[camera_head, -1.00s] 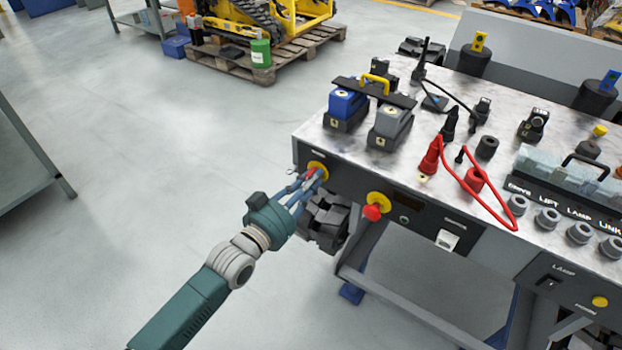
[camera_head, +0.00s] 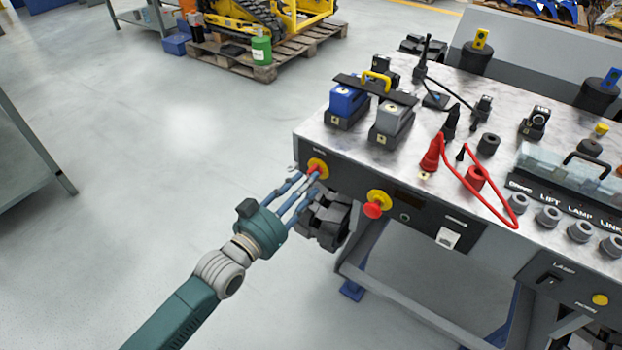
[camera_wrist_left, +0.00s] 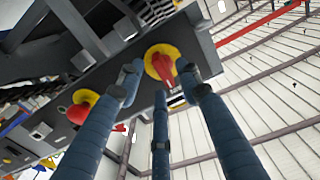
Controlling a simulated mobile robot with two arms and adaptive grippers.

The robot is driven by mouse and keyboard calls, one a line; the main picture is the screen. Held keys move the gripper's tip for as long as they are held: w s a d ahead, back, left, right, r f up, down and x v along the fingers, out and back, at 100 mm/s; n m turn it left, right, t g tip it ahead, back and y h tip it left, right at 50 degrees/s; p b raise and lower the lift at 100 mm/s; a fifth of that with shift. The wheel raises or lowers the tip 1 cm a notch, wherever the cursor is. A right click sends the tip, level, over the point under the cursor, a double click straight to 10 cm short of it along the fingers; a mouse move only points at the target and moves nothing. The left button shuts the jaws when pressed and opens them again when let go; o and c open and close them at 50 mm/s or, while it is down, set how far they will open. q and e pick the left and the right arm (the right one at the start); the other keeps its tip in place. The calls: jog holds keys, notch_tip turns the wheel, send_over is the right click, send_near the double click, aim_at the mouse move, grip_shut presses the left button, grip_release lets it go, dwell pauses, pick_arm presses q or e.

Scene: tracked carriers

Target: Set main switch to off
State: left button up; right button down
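The main switch (camera_head: 317,167) is a red handle on a yellow round plate at the left end of the bench's dark front panel. In the left wrist view the red handle (camera_wrist_left: 163,72) runs roughly up and down the picture. My left gripper (camera_head: 306,183) is in front of it with its blue fingers spread. In the wrist view the fingertips (camera_wrist_left: 160,85) stand apart around and in front of the handle, with gaps visible; I see no clear grip. The fingers partly cover the switch in the head view. My right gripper is not in view.
A red button on a yellow base (camera_head: 377,204) sits to the right on the panel, then a white rocker switch (camera_head: 448,238). A dark blocky thing (camera_head: 325,220) hangs just below the main switch.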

pick_arm(q)
jog(key=v, duration=0.9)
